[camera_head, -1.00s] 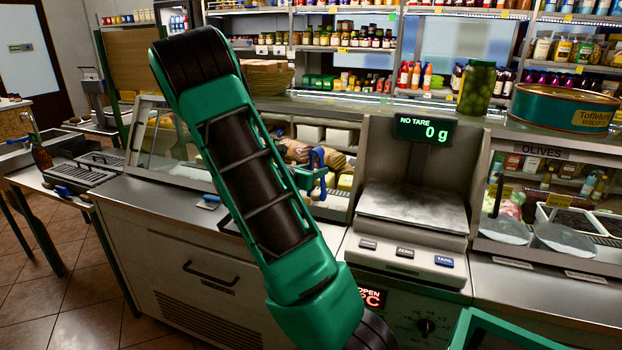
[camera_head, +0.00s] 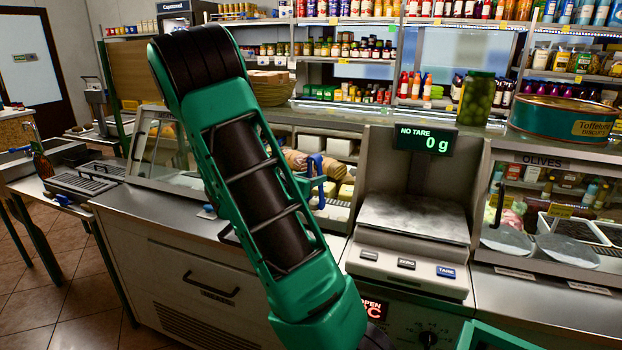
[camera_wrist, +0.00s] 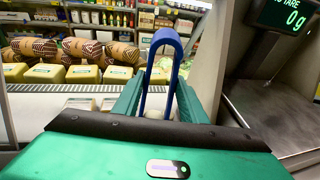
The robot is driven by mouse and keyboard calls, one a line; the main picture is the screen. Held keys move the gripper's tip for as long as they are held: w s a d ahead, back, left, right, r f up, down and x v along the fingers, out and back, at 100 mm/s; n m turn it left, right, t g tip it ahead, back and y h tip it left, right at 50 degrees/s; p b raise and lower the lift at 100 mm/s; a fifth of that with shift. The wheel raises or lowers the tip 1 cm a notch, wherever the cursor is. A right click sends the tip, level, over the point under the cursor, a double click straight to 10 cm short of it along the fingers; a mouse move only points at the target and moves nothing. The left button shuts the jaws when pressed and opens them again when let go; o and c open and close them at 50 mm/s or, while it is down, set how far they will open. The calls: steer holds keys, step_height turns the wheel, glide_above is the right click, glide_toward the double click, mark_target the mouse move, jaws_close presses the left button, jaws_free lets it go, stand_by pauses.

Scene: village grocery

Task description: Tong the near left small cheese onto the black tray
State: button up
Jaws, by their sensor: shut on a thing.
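My gripper (camera_wrist: 160,104) is shut on blue tongs (camera_wrist: 168,40), whose loop rises above the fingers in the wrist view. The tongs (camera_head: 318,165) also show at the display case in the head view, partly behind my arm. Pale small cheeses (camera_wrist: 80,104) lie low in the case, ahead and to the left of my gripper, partly hidden by it. Something pale shows between the fingers; I cannot tell whether the tongs touch it. Larger yellow cheeses (camera_wrist: 45,73) sit in a row behind. I cannot make out the black tray with certainty; a dark edge (camera_head: 228,236) shows beside my arm.
A scale (camera_head: 410,220) reading 0 g stands right of the case, close to my gripper. Patterned loaf-like rolls (camera_wrist: 82,47) lie behind the cheeses. A glass-sided olives case (camera_head: 545,240) is farther right. The steel counter (camera_head: 150,205) at left is mostly bare.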

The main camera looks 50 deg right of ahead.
steer(key=s+f+v, duration=0.1)
steer(key=s+v, duration=0.2)
steer(key=v, duration=1)
stand_by(0.4)
steer(key=shift+f, duration=0.1)
